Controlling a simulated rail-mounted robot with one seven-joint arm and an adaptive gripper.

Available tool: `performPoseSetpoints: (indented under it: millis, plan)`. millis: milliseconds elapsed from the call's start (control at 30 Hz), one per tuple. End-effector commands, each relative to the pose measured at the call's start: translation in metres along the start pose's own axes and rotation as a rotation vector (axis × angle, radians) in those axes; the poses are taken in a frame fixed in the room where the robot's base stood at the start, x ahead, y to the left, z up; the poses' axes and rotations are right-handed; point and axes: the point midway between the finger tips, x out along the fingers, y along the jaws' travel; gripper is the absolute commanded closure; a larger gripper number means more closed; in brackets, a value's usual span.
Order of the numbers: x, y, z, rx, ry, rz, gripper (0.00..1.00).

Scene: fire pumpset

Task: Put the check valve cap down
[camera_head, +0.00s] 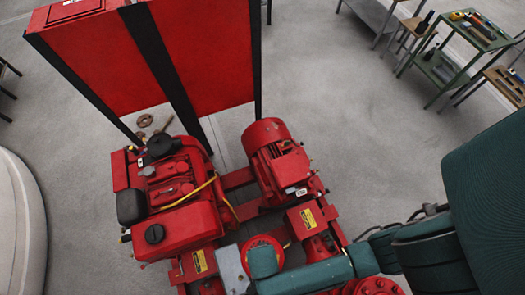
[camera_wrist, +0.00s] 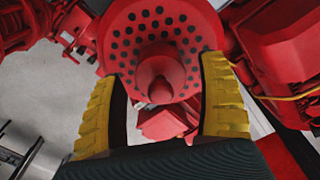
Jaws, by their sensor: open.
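My gripper (camera_wrist: 163,82) is open in the wrist view, with a yellow ribbed finger on each side. A red round part (camera_wrist: 160,40) dotted with dark holes lies ahead of the fingers. A red knob-like piece (camera_wrist: 160,78) stands out from its middle and shows between the fingers, with a gap on both sides. I cannot tell for sure whether this is the check valve cap. In the head view my teal arm reaches over the front of the pumpset, and the fingers cannot be made out.
The red engine (camera_head: 175,205) and red motor (camera_head: 275,155) stand close by on the pumpset. A tall red cabinet (camera_head: 205,50) is behind them. A green tool table (camera_head: 465,45) stands far right. The grey floor (camera_head: 345,110) between is clear.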

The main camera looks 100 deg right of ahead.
Motion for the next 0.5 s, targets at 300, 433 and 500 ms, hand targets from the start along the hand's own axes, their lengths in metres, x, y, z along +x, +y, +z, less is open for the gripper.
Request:
performPoseSetpoints:
  millis: [300,433,500]
  plan:
    - [-0.07,-0.001,0.0,0.0,-0.002,-0.006,0.25]
    - [-0.101,-0.001,0.0,0.0,-0.002,-0.004,0.25]
    - [-0.113,-0.001,0.0,0.0,-0.001,-0.002,0.25]
